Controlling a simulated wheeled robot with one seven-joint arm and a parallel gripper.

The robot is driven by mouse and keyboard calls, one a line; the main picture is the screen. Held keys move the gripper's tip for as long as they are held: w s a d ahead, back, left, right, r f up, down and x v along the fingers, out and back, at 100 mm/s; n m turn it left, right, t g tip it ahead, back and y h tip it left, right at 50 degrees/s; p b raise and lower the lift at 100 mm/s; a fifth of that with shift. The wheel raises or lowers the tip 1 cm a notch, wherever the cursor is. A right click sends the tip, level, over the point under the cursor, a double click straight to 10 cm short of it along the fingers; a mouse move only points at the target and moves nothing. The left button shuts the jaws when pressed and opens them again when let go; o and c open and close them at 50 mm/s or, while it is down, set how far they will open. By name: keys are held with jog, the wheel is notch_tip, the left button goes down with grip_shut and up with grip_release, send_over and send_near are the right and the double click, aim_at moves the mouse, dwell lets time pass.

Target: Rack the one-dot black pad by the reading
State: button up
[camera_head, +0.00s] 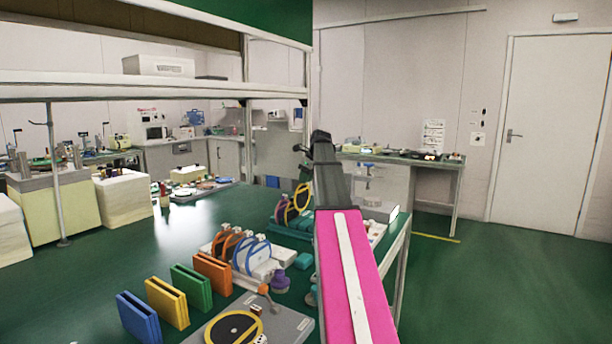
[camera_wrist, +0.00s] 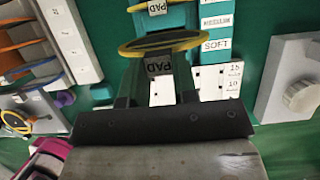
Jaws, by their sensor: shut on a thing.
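In the wrist view my gripper (camera_wrist: 157,88) is shut on the dark tab of a pad (camera_wrist: 159,66). The tab carries a "PAD" label, and a yellow ring (camera_wrist: 190,42) crosses just beyond it, seen nearly edge-on. I cannot make out any dots on it. Another "PAD" label (camera_wrist: 157,7) shows behind, at the top edge. A white card with 15 and 10 (camera_wrist: 232,84) lies right of the fingers. In the head view, yellow and purple rings (camera_head: 301,197) stand beside my arm, which hides my gripper there.
A rack with orange and blue rings (camera_head: 251,256) stands left of my arm. Blue, yellow, green and orange blocks (camera_head: 138,316) line the bench front. A yellow-ringed black disc (camera_head: 233,329) sits on a grey plate. A grey box with a knob (camera_wrist: 301,96) is at right.

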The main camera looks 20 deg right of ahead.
aim_at(303, 206)
jog(key=shift+f, duration=1.75)
jog(key=shift+f, duration=2.6)
jog(key=o, duration=1)
jog(key=shift+o, duration=0.2)
jog(key=v, duration=1)
jog(key=shift+s+r, duration=0.15)
jog(key=shift+r, duration=0.15)
jog(key=shift+d, duration=0.1)
